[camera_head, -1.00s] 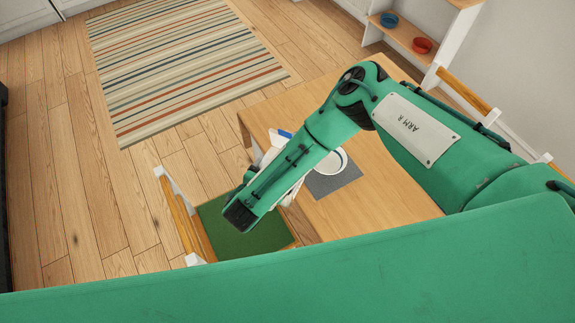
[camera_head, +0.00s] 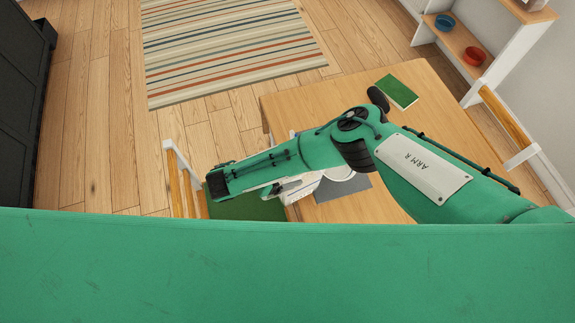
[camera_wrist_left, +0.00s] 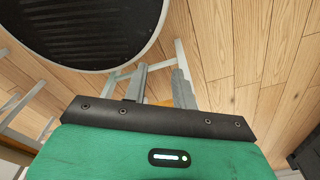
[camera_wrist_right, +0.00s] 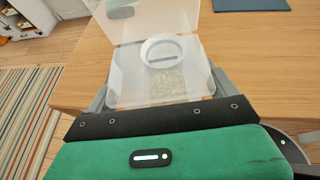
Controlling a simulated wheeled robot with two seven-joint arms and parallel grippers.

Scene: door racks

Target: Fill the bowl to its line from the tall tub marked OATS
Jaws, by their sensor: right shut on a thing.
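My right gripper (camera_wrist_right: 160,88) is shut on a clear, see-through tub (camera_wrist_right: 125,72) with pale grainy oats (camera_wrist_right: 165,84) in it. No marking on the tub is readable. A white bowl (camera_wrist_right: 147,46) shows as a ring beyond the clear wall, with a dark bar across its inside. The right gripper (camera_head: 285,188) is low beside the bowl, by the table's left edge; the tub's tilt is unclear. My left gripper (camera_wrist_left: 160,88) is open and empty.
The wooden table (camera_head: 400,120) has free room around a green flat thing (camera_head: 398,91). A chair with a green seat (camera_head: 245,209) stands at its left edge. A shelf (camera_head: 460,45) with a blue bowl (camera_head: 444,22) and red bowl (camera_head: 474,56) stands at back right.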

